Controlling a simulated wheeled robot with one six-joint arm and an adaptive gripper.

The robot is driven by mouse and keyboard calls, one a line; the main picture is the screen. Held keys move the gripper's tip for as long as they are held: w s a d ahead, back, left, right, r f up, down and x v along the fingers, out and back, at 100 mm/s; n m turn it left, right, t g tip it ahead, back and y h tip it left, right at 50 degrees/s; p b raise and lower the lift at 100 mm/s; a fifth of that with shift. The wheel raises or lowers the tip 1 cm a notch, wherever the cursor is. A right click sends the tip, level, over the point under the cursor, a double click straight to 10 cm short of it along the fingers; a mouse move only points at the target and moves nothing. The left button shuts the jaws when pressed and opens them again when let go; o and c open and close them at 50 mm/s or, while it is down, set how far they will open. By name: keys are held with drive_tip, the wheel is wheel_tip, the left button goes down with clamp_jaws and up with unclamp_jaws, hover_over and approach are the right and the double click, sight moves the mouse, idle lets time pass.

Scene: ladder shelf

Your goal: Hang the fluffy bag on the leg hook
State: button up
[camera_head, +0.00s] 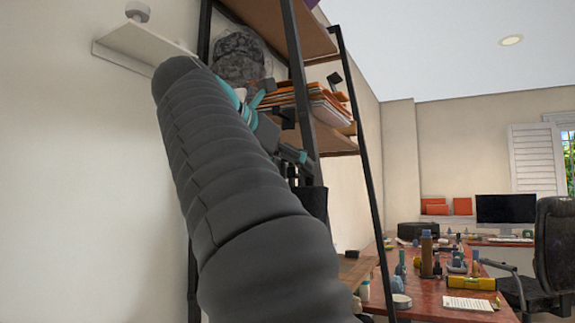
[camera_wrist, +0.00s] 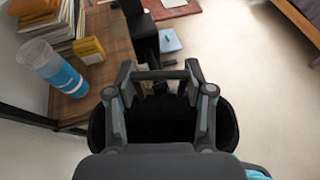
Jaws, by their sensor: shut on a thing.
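The dark fluffy bag (camera_wrist: 160,122) hangs below my gripper (camera_wrist: 160,77) in the wrist view, its black opening showing between the two fingers. My gripper is shut on the bag's upper part; the exact grip point is hard to make out. In the head view my gripper (camera_head: 298,158) is beside the ladder shelf's front leg, partly behind my arm, and the dark bag (camera_head: 313,202) shows just beneath it. A black block on the shelf leg (camera_wrist: 137,18) is ahead of the gripper in the wrist view. I cannot tell which part is the leg hook.
The ladder shelf (camera_head: 292,50) holds orange folders (camera_head: 325,105) and a grey mottled round thing (camera_head: 237,55). In the wrist view a blue-banded cup (camera_wrist: 52,68) stands on the wooden board (camera_wrist: 108,30). Pale floor (camera_wrist: 235,50) lies open at right. A cluttered red desk (camera_head: 430,290) stands beyond.

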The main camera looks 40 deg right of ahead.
drive_tip(key=shift+w+d+f, duration=0.1)
drive_tip(key=shift+w+d, duration=0.1)
drive_tip(key=shift+d, duration=0.3)
drive_tip(key=shift+w+d+f, duration=0.1)
drive_tip(key=shift+w+d, duration=0.1)
drive_tip(key=shift+d, duration=0.3)
drive_tip(key=shift+w+d+f, duration=0.3)
drive_tip(key=shift+d+f, duration=0.25)
drive_tip(key=shift+d, duration=0.05)
idle(0.4)
